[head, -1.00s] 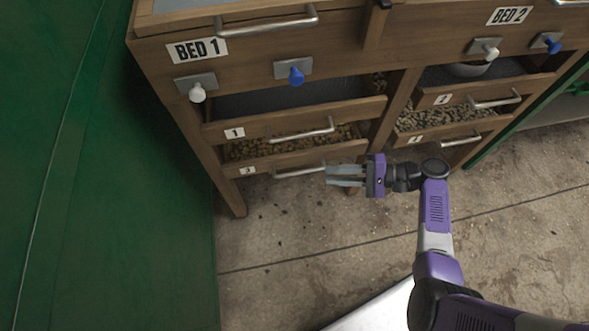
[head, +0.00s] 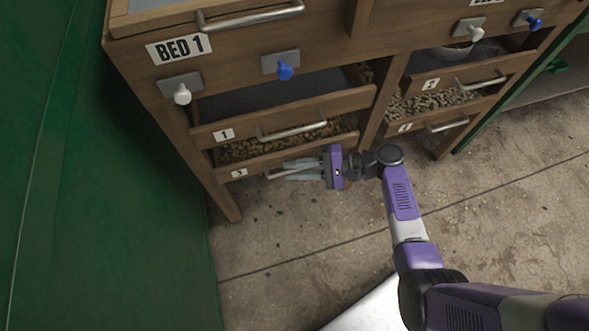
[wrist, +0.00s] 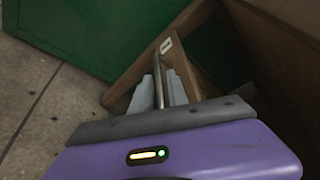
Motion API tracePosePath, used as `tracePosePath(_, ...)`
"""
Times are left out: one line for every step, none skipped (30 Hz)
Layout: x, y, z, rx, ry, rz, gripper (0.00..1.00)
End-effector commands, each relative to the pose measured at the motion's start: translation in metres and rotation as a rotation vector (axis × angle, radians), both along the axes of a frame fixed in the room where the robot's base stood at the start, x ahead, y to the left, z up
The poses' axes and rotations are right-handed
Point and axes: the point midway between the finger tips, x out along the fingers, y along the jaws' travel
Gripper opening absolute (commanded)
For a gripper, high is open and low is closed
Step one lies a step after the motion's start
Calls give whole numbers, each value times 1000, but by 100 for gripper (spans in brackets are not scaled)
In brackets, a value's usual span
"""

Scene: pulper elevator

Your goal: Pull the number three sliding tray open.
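The number three tray (head: 333,149) is the lowest one under the BED 1 label. Its wooden front carries a "3" tag, and brown pellet-like material shows behind it. Its metal bar handle (head: 273,173) is partly hidden by my gripper (head: 288,170) in the head view. In the wrist view the handle (wrist: 158,82) runs between the two grey fingers of my gripper (wrist: 161,78). The fingers are apart, one on each side of the bar, with a narrow gap on each side. My gripper is open around the handle.
The number one tray (head: 345,104), with its own handle (head: 292,131), is directly above. White (head: 182,95) and blue (head: 285,70) knobs sit higher. More trays (head: 495,65) stand at the right. A green wall (head: 100,190) bounds the left. The concrete floor (head: 290,235) in front is clear.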

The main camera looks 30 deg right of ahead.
Motion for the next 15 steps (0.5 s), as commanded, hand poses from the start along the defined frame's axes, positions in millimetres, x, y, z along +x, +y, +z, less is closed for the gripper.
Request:
tracePosePath(1,2,0,1,0,1,20)
tracePosePath(1,2,0,1,0,1,20)
tracePosePath(1,2,0,0,0,0,20)
tracePosePath(1,2,0,0,0,0,20)
tracePosePath(1,2,0,0,0,0,20)
tracePosePath(1,2,0,0,0,0,20)
tracePosePath(1,2,0,1,1,0,20)
tracePosePath(1,2,0,0,0,0,20)
tracePosePath(1,2,0,0,0,0,14)
tracePosePath(1,2,0,1,1,0,8)
tracePosePath(1,2,0,1,1,0,2)
tracePosePath(1,2,0,1,1,0,0)
tracePosePath(1,2,0,1,1,0,0)
tracePosePath(1,2,0,1,1,0,0)
tracePosePath(1,2,0,1,1,0,0)
